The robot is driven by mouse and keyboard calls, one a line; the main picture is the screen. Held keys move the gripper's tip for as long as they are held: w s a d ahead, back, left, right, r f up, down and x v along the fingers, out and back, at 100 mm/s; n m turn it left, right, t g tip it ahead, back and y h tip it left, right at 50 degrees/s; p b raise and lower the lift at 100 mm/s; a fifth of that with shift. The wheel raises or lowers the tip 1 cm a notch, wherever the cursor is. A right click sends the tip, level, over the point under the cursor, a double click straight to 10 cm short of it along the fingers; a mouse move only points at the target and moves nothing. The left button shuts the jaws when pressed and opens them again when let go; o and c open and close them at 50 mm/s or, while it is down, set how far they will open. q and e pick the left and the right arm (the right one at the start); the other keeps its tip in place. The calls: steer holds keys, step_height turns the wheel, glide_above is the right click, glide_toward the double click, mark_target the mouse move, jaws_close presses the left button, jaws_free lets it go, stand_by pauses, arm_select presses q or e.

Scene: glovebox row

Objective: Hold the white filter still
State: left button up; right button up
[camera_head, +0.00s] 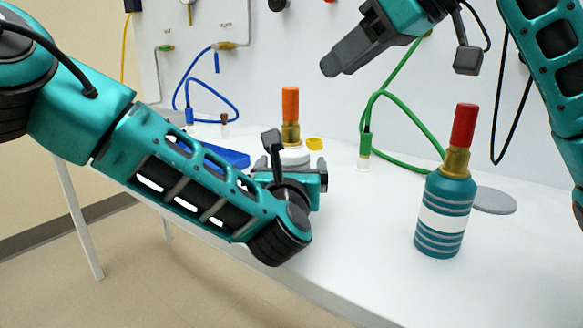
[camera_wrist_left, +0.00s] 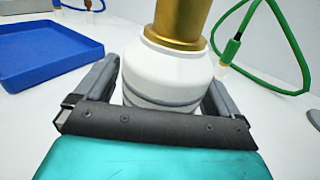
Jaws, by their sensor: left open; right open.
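The white filter (camera_head: 295,156) stands upright on the white table, with a brass neck and an orange top. My left arm's wrist hides its lower part in the head view. In the left wrist view the filter (camera_wrist_left: 168,72) stands between the two fingers of my left gripper (camera_wrist_left: 158,95). That gripper is open, one finger on each side; whether either finger touches the filter I cannot tell. My right gripper (camera_head: 334,66) is open and empty, in the air up and to the right of the filter.
A teal bottle with a red top (camera_head: 445,200) stands to the right near a grey disc (camera_head: 495,201). A blue tray (camera_wrist_left: 45,50) lies left of the filter. Green tubing (camera_head: 385,95) and blue tubing (camera_head: 190,75) hang behind. Table between filter and bottle is clear.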

arm_select(q)
steer(key=shift+c, duration=0.4)
steer(key=c, duration=1.1)
steer(key=shift+c, duration=0.2)
